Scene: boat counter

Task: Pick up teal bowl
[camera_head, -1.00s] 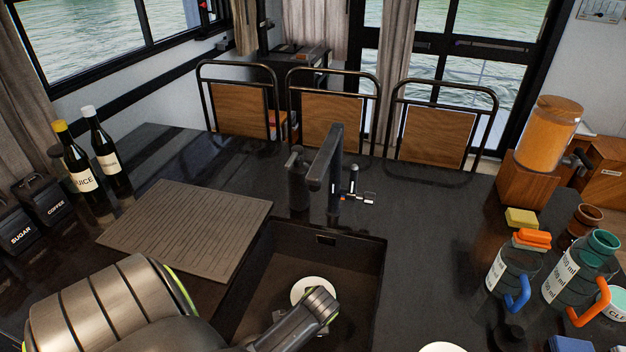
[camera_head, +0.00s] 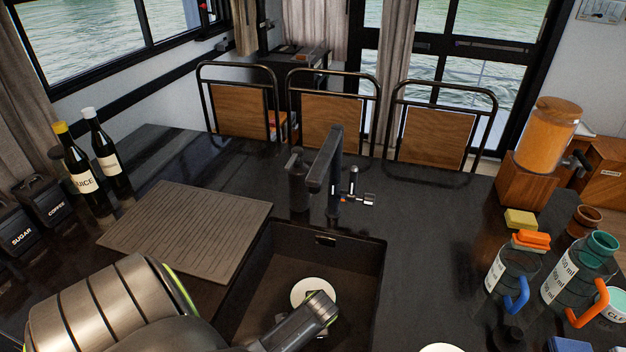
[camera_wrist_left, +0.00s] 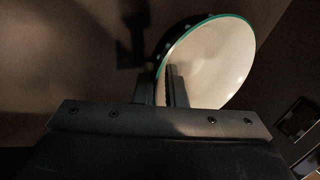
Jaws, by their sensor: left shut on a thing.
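The teal bowl (camera_wrist_left: 212,62) shows in the left wrist view with a pale inside and a thin teal rim, tilted in that picture. In the head view a pale round bowl (camera_head: 309,287) lies in the dark sink (camera_head: 262,292), partly covered by my left arm. My left gripper (camera_wrist_left: 161,84) is shut on the bowl's near rim, with one finger inside the bowl and the other outside. Its fingertips are hidden in the head view. My right gripper is not in view.
A black tap (camera_head: 325,170) rises behind the sink. A ridged board (camera_head: 185,230) lies left of it, with two bottles (camera_head: 80,165) beyond. Jugs (camera_head: 512,268) and a yellow sponge (camera_head: 520,218) stand at the right. A white round item (camera_head: 442,348) is at the front edge.

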